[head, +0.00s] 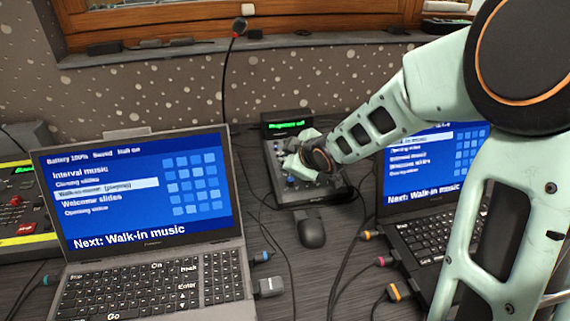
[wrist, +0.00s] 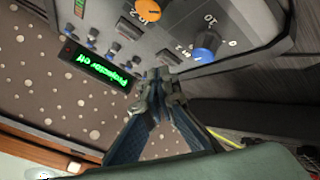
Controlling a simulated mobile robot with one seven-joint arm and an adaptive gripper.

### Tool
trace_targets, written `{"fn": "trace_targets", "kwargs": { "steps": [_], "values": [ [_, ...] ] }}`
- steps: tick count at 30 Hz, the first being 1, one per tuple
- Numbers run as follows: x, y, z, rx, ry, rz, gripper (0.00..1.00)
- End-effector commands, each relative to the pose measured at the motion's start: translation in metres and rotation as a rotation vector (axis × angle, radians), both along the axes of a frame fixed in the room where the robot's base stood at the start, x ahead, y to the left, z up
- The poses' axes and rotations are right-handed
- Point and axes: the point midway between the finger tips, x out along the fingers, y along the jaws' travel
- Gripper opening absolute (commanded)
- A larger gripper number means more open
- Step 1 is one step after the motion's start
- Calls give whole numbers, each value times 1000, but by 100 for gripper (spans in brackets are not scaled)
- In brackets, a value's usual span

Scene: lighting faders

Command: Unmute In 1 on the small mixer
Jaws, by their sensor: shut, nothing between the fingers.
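The small mixer (head: 320,194) is a dark panel between the two laptops in the head view. In the wrist view its panel (wrist: 235,18) fills the top, with a blue knob (wrist: 207,46) beside a label that seems to read In 1, and an orange knob (wrist: 148,11) beside In 2. A small grey control (wrist: 168,58) sits near the panel edge by the blue knob. My gripper (head: 290,162) is over the mixer; in the wrist view my gripper (wrist: 160,88) is shut and empty, its tips close to that control. I cannot tell whether they touch. The mute state is unclear.
A green-lit display (wrist: 97,66) reading Projector off stands behind the mixer. A left laptop (head: 145,200) and right laptop (head: 435,165) flank it. A mouse (head: 311,228) and cables lie in front. A gooseneck microphone (head: 238,28) rises behind.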

Motion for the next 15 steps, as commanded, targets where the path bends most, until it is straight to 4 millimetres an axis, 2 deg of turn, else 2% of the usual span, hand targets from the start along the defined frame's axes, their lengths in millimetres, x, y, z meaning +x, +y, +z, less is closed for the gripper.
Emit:
{"fn": "trace_targets", "kwargs": {
  "steps": [11, 15],
  "values": [
    [-1, 0, 5, 0, 0, 0, 0],
    [-1, 0, 15, -1, 0, 1, 0]
  ]
}}
